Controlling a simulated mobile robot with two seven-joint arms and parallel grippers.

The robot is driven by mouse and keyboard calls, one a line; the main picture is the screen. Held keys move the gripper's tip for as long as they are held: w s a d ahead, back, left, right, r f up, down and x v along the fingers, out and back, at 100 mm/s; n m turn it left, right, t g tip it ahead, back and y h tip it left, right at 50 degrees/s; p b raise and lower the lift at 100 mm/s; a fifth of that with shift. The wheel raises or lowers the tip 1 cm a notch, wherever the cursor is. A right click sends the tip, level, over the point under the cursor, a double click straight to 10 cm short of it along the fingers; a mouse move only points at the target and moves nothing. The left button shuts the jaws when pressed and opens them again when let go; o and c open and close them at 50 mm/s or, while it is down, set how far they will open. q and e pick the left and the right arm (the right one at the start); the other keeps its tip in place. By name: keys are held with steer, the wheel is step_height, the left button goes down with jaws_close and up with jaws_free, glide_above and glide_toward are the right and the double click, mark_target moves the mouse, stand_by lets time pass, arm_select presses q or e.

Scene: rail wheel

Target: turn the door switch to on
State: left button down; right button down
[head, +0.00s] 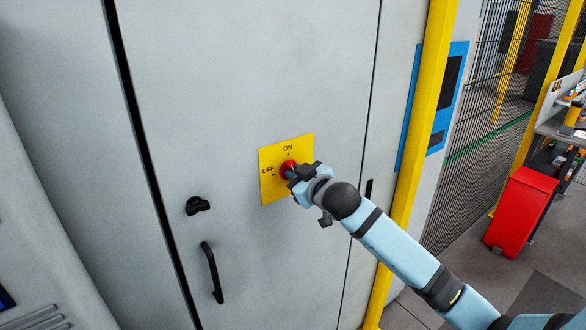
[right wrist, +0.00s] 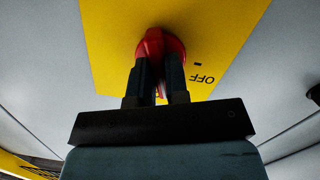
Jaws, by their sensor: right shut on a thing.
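The door switch is a red rotary knob (head: 287,169) on a yellow plate (head: 271,190) marked ON at the top and OFF at the left, fixed to a grey cabinet door. My right gripper (head: 294,172) is at the knob and covers part of it. In the right wrist view my gripper (right wrist: 158,75) has its two dark fingers on either side of the red knob's (right wrist: 152,44) raised grip, shut on it. The OFF mark shows upside down there; the ON mark is hidden. I cannot tell exactly which mark the knob points to. My left gripper is not in view.
The grey door has a black latch (head: 197,206) and a black handle (head: 212,272) at the lower left. A yellow post (head: 421,130) and a blue panel (head: 451,105) stand to the right. A red bin (head: 519,212) is farther right.

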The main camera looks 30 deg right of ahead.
stand_by(0.3)
steer(key=m+y+p, duration=0.1)
steer(key=m, duration=0.2)
steer(key=shift+m+p, duration=0.3)
steer(key=shift+p, duration=0.05)
steer(key=c, duration=1)
jaws_free()
steer(key=shift+s, duration=0.1)
steer(key=s, duration=0.6)
steer(key=shift+s+d, duration=0.3)
steer(key=shift+s, duration=0.1)
